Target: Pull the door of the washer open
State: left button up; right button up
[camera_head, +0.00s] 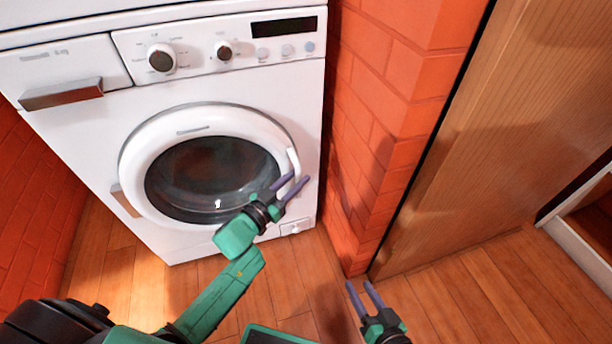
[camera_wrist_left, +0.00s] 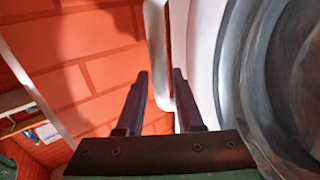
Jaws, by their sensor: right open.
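The white washer (camera_head: 90,120) stands at the back left in the head view, and its round door (camera_head: 140,150) with dark glass looks shut. The white door handle (camera_head: 293,160) is on the door's right side. It also shows in the left wrist view (camera_wrist_left: 158,55), ahead of and between the finger lines. My left gripper (camera_head: 292,182) is open at the handle's lower end, with its fingers apart in the left wrist view (camera_wrist_left: 160,85). Whether they touch the handle I cannot tell. My right gripper (camera_head: 362,286) is open and empty, low over the floor.
An orange brick wall (camera_head: 390,100) stands close to the washer's right side. A wooden panel (camera_head: 510,130) is further right. The wooden floor (camera_head: 290,285) in front of the washer is clear apart from my arms.

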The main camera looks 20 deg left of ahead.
pick_arm(q)
jog(key=x, duration=0.4)
jog(key=shift+w+b, duration=0.15)
jog(key=shift+b, duration=0.25)
grip_shut()
dwell(1.0)
